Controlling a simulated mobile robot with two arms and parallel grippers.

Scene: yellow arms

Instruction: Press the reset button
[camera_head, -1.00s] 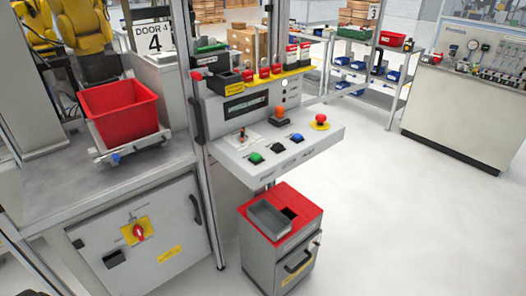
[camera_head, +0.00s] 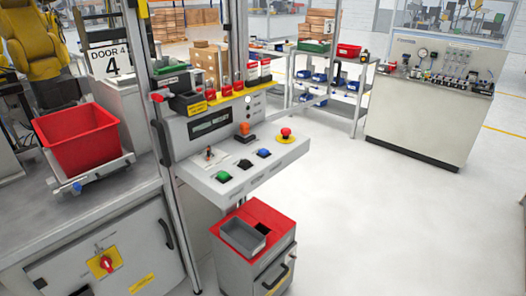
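A control panel (camera_head: 262,172) with a sloped grey shelf stands left of centre in the head view. On it are a green button (camera_head: 223,176), a black button (camera_head: 244,164), a blue button (camera_head: 264,153) and a red mushroom button on a yellow base (camera_head: 286,134). An orange knob (camera_head: 244,128) sits behind them. A small lever switch (camera_head: 209,153) is at the left of the shelf. Labels along the front edge are too small to read, so I cannot tell which button is reset. Neither of my grippers is in view.
A red-topped cabinet (camera_head: 283,222) with a grey tray stands below the panel. A workbench with a red bin (camera_head: 80,138) is on the left. A metal post (camera_head: 165,165) rises beside the panel. The floor to the right is open, up to a grey test bench (camera_head: 420,110).

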